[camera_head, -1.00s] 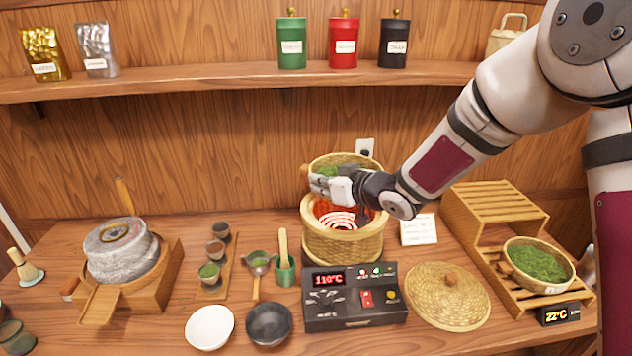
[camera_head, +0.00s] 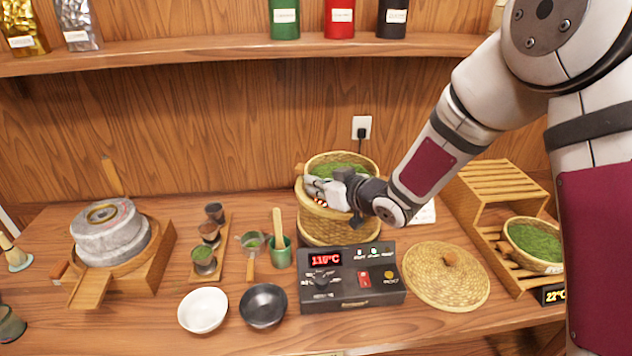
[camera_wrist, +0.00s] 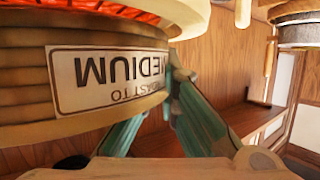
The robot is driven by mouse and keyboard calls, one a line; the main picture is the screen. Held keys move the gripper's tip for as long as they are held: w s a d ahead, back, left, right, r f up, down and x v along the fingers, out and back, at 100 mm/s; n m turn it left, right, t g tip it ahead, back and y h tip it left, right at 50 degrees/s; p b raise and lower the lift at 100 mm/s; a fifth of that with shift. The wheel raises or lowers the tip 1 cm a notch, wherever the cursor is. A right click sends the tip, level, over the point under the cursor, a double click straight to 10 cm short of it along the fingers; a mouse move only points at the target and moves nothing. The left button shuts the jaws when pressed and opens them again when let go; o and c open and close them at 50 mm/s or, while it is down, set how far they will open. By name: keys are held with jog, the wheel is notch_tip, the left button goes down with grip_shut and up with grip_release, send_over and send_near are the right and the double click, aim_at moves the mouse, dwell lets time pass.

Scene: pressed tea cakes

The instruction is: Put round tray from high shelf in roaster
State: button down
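A round woven tray (camera_head: 372,170) with green leaves is tilted or level, hard to tell, over the back of the roaster. Its side label (camera_wrist: 108,78), reading "roast to medium", appears upside down in the wrist view. My gripper (camera_head: 318,189) is at the tray's near side, and its fingers (camera_wrist: 170,95) close in at the tray's edge; the exact contact is partly hidden. The roaster (camera_head: 322,229) is a woven drum with a red glowing coil (camera_head: 319,201), mostly covered by the tray and my gripper. The coil's glow also shows in the wrist view (camera_wrist: 110,8).
The control box (camera_head: 352,290) stands in front of the roaster, with the woven lid (camera_head: 446,284) to its right. A two-step wooden rack (camera_head: 500,192) has a bare upper step; another leaf tray (camera_head: 533,246) sits on its lower step. Bowls and a stone mill (camera_head: 110,235) stand left.

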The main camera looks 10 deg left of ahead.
jog(key=shift+f, duration=0.55)
dwell(0.4)
jog(key=c, duration=1.7)
grip_release()
jog(key=shift+s, duration=0.1)
jog(key=s+d+r+m+h, duration=0.25)
jog(key=s+d+r, duration=0.25)
jog(key=d, duration=0.4)
jog(key=s+d+r+m+h, duration=0.2)
jog(key=s+d+r+h, duration=0.2)
jog(key=d, duration=0.5)
jog(key=s+d+r+m+h, duration=0.2)
jog(key=s+d+r+h, duration=0.25)
jog(key=d, duration=0.55)
jog(key=s+m+g, duration=0.1)
jog(key=s, duration=0.5)
jog(key=s+d+r+m+g, duration=0.1)
jog(key=s, duration=0.6)
jog(key=s+d+r+m+g, duration=0.1)
jog(key=s, duration=0.6)
jog(key=shift+s+g+y, duration=0.15)
jog(key=shift+g+y, duration=0.15)
